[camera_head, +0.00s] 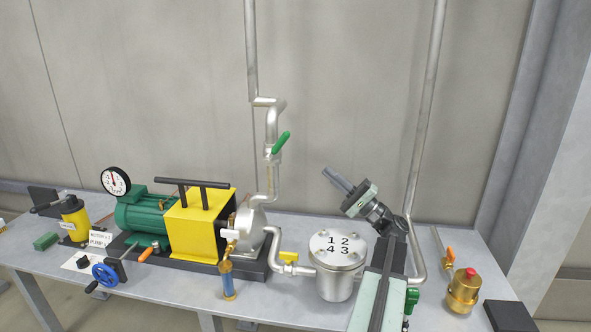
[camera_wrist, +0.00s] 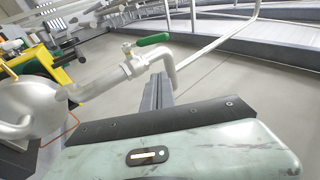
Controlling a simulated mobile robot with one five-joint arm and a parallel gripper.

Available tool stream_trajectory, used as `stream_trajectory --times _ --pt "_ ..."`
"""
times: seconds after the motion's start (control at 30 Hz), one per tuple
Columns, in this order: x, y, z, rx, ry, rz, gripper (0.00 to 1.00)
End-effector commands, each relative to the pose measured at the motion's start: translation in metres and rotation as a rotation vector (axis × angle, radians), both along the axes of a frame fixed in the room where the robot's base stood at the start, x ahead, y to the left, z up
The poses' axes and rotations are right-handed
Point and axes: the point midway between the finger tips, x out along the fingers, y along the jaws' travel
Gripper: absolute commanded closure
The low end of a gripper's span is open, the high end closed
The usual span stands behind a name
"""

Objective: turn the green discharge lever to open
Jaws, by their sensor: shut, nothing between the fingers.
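The green lever (camera_head: 281,142) sits on a valve in the steel discharge pipe (camera_head: 271,185) above the pump. In the head view it slants up to the right, away from the pipe. In the wrist view the green lever (camera_wrist: 153,39) lies just beyond and slightly left of my fingertips. My gripper (camera_head: 329,173) is shut and empty, right of and a little below the lever in the head view. I see no contact with the lever.
A green motor (camera_head: 138,214) with a yellow guard (camera_head: 195,228) stands left on the bench. Another green handle (camera_head: 411,299) is beside my arm. A brass vessel (camera_head: 463,291) stands right.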

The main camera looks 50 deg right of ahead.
Motion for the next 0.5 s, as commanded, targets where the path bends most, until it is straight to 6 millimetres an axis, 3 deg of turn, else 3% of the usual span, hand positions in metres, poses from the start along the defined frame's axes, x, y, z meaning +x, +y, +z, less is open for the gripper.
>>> stream_trajectory --times 0.23,0.5 --pt "0.009 0.004 0.010 -0.001 0.001 0.003 1.00" --pt "0.052 0.018 0.044 -0.002 0.002 0.005 1.00"
